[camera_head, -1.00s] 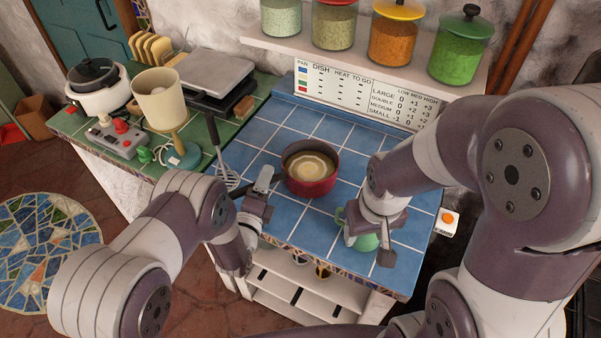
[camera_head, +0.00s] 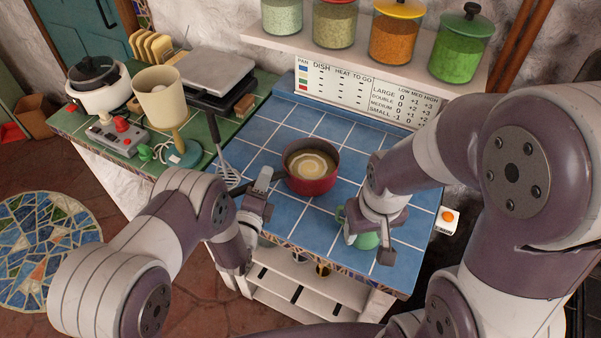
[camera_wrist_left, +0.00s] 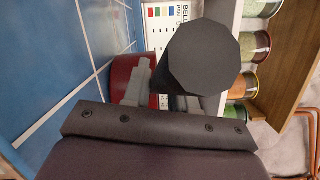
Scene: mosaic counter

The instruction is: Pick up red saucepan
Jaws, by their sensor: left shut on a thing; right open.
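The red saucepan (camera_head: 312,184), with a pale swirled content inside, is at the middle of the blue tiled counter. I cannot tell whether its base touches the tiles. My left gripper (camera_head: 264,184) is at the pan's left side, shut on its dark handle. In the left wrist view the dark handle end (camera_wrist_left: 205,60) is close to the camera, with the red pan wall (camera_wrist_left: 124,76) behind it. My right gripper (camera_head: 368,240) is open at the counter's front right, by a green rounded object (camera_head: 366,240) that it partly hides.
The blue tiled counter (camera_head: 262,130) has bare tiles behind the pan. A slotted utensil (camera_head: 226,172) lies left of it. A cream lamp-like item (camera_head: 160,98) and a switch box (camera_head: 116,138) stand on the green counter. A shelf with spice jars (camera_head: 460,45) hangs above.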

